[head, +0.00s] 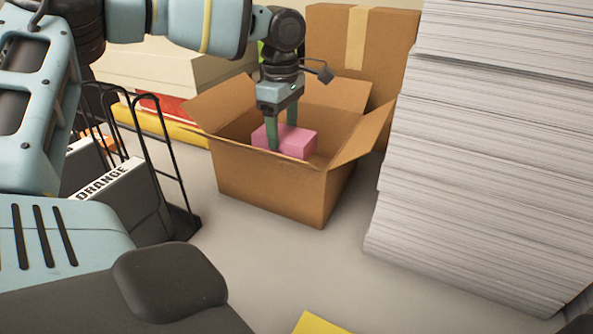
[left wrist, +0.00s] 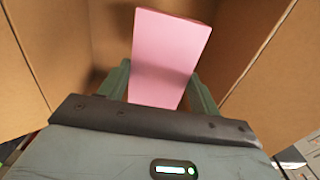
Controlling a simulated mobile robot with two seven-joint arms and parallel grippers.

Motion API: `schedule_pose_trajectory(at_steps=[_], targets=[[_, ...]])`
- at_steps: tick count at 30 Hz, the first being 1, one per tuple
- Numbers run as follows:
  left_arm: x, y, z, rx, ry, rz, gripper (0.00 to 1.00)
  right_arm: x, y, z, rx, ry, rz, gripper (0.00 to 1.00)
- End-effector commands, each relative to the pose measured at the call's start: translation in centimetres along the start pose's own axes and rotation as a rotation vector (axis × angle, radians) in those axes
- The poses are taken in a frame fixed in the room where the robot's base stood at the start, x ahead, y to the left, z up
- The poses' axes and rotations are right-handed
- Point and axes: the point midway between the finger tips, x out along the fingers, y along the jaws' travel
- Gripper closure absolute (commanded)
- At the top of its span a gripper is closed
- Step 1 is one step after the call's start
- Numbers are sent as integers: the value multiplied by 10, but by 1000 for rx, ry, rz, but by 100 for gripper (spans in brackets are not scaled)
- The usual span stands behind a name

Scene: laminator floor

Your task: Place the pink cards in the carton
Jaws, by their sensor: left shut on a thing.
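The open carton (head: 265,190) stands on the floor with its flaps spread outward. My left gripper (head: 283,140) reaches down into the carton from above. It is shut on the pink cards (head: 299,143), a pink block held at the level of the carton's opening. In the left wrist view the pink cards (left wrist: 170,55) sit between the two fingers (left wrist: 158,88), with brown carton walls around them. Whether the block touches the carton's bottom is hidden. My right gripper is not in view.
A tall stack of white sheets (head: 480,150) stands right of the carton. A taller closed carton (head: 385,45) is behind it. A black wire rack with a binder marked ORANGE (head: 112,190) is at left. A yellow item (head: 318,324) lies at the front; the floor between is clear.

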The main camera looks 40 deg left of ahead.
Motion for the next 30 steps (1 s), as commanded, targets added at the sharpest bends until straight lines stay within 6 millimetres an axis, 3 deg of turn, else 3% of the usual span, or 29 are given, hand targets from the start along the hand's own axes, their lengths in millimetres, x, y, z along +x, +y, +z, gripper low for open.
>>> schedule_pose_trajectory(at_steps=[2, 12, 22, 30], targets=[[3, 0, 0, 0, 0, 0, 72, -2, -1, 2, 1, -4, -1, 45], [54, 0, 0, 0, 1, -1, 72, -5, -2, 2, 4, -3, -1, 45], [66, 0, 0, 0, 1, -1, 72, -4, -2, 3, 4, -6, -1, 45], [97, 0, 0, 1, 1, 0, 72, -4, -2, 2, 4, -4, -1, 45]])
